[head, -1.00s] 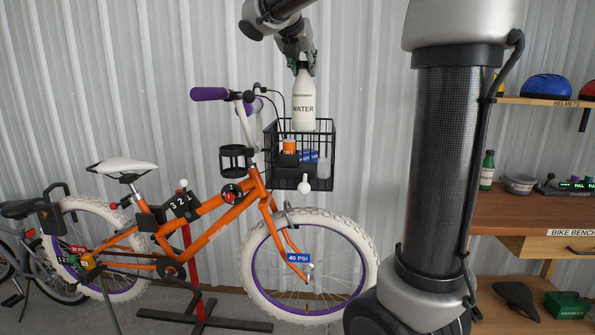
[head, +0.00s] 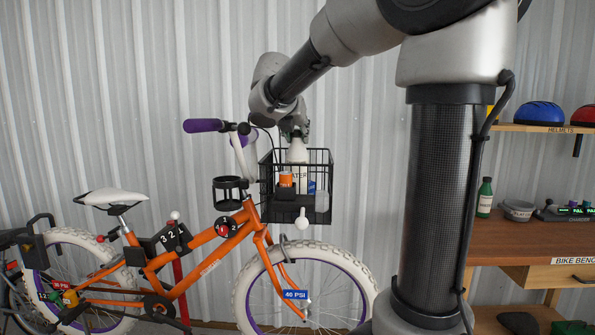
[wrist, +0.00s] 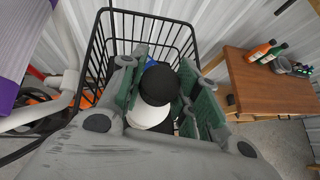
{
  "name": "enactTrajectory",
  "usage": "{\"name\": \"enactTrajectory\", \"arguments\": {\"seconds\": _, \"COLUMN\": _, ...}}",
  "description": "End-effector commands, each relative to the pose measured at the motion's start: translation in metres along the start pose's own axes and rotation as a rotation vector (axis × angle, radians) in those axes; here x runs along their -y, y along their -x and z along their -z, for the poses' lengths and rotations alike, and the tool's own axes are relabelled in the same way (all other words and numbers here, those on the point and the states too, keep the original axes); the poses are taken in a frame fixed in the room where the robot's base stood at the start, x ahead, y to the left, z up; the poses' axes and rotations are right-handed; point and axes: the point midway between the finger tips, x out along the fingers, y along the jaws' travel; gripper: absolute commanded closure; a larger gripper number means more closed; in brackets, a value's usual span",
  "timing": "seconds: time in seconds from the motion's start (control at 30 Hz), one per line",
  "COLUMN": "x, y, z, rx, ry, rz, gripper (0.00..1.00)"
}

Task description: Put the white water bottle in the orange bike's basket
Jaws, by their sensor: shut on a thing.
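The white water bottle (head: 297,150) is upright in the black wire basket (head: 329,158) on the front of the orange bike (head: 208,240). My gripper (head: 295,132) is shut on the bottle's top. In the wrist view, my gripper's green-padded fingers (wrist: 165,92) flank the bottle's dark cap and white shoulder (wrist: 148,116), with the basket (wrist: 112,42) around and beyond them.
The purple handlebar grip (head: 203,125) and black cup holder (head: 229,191) are left of the basket. The wooden bench (head: 535,234) stands at the right.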

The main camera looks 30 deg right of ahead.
Motion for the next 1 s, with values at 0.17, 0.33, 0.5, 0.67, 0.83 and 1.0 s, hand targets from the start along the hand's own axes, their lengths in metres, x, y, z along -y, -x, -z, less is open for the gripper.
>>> {"name": "enactTrajectory", "arguments": {"seconds": 0.17, "x": 0.000, "y": -0.012, "z": 0.017, "rx": 0.001, "ry": -0.001, "rz": 0.000, "gripper": 1.00}}
{"name": "enactTrajectory", "arguments": {"seconds": 0.33, "x": 0.000, "y": -0.026, "z": 0.038, "rx": -0.001, "ry": 0.002, "rz": 0.001, "gripper": 1.00}}
{"name": "enactTrajectory", "arguments": {"seconds": 0.5, "x": 0.000, "y": -0.033, "z": 0.048, "rx": 0.001, "ry": 0.000, "rz": -0.001, "gripper": 1.00}}
{"name": "enactTrajectory", "arguments": {"seconds": 0.67, "x": 0.000, "y": -0.033, "z": 0.048, "rx": 0.001, "ry": -0.001, "rz": -0.001, "gripper": 1.00}}
{"name": "enactTrajectory", "arguments": {"seconds": 0.83, "x": 0.000, "y": -0.035, "z": 0.050, "rx": 0.001, "ry": -0.001, "rz": -0.001, "gripper": 1.00}}
{"name": "enactTrajectory", "arguments": {"seconds": 1.0, "x": 0.000, "y": -0.035, "z": 0.051, "rx": 0.000, "ry": -0.001, "rz": -0.001, "gripper": 0.47}}
